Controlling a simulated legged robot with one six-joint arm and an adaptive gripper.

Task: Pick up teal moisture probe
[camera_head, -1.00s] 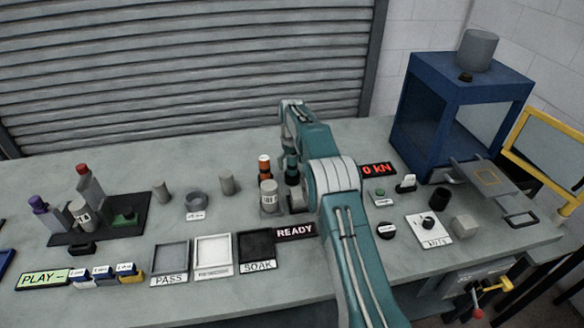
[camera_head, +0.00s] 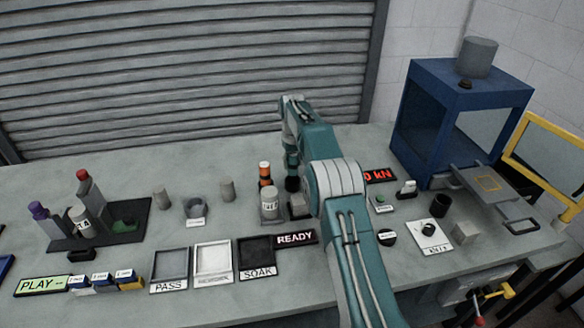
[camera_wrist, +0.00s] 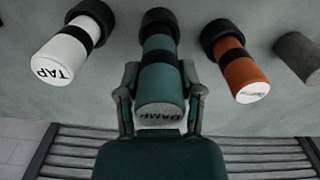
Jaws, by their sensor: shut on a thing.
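The teal moisture probe (camera_wrist: 160,78) is a teal cylinder with a black band, a dark foot and the word DAMP on its end face. It is in the middle of the wrist view. My gripper (camera_wrist: 160,68) is shut on it, one finger on each side. The teal probe is hard to tell from my arm there. I cannot tell whether its foot touches the bench.
An orange probe (camera_wrist: 238,68) stands close on one side, and the white TAP probe (camera_wrist: 68,45) on the other. A grey cylinder (camera_wrist: 298,55) is beyond the orange one. A blue press frame (camera_head: 455,120) stands right.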

